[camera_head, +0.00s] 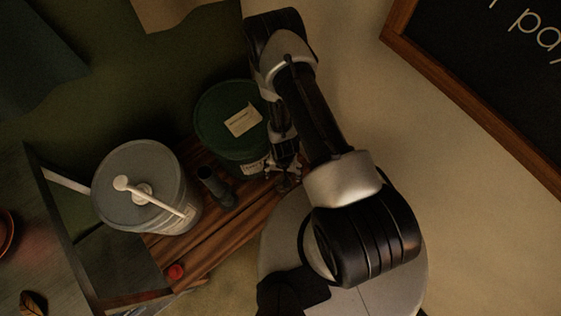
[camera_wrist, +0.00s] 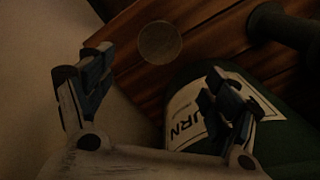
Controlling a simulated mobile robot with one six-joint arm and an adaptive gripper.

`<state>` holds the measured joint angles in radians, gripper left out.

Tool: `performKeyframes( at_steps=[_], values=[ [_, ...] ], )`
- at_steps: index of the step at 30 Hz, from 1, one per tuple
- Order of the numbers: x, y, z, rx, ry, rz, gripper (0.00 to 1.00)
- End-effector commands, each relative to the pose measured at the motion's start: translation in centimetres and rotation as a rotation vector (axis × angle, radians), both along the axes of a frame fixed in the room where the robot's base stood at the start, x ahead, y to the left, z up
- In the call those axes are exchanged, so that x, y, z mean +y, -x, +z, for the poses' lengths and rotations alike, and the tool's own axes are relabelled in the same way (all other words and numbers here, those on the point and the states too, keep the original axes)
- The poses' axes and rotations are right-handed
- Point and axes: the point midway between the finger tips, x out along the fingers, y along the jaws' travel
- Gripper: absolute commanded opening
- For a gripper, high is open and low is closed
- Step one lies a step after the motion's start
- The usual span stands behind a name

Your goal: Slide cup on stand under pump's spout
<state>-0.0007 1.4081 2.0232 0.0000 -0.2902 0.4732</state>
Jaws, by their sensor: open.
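The pump (camera_head: 150,197) is white and stands on the lid of a grey bucket; its spout points to the lower right, over the bucket's edge. A dark upright cylinder (camera_head: 213,187) stands on the wooden boards between the two buckets; it also shows at the top right of the wrist view (camera_wrist: 285,25). A small round disc-like thing (camera_wrist: 160,42) lies on the boards; I cannot tell which of these is the cup or its stand. My gripper (camera_head: 285,182) is beside the green bucket, low over the boards. In the wrist view it is open (camera_wrist: 150,90), with nothing between its fingers.
A dark green bucket (camera_head: 228,125) with a label stands close to my gripper. The grey bucket (camera_head: 115,170) is at left. A red round thing (camera_head: 175,271) is at the boards' near end. Bare boards (camera_head: 215,235) lie at the front.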

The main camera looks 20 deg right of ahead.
Motion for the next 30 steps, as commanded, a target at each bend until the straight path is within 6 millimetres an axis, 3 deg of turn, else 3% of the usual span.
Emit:
performKeyframes(
  at_steps=[11,30],
  values=[
    [0.0,0.0,-0.8,0.001,0.0,0.001,0.82],
    [0.0,0.1,-13.0,0.002,0.0,0.001,0.82]
  ],
)
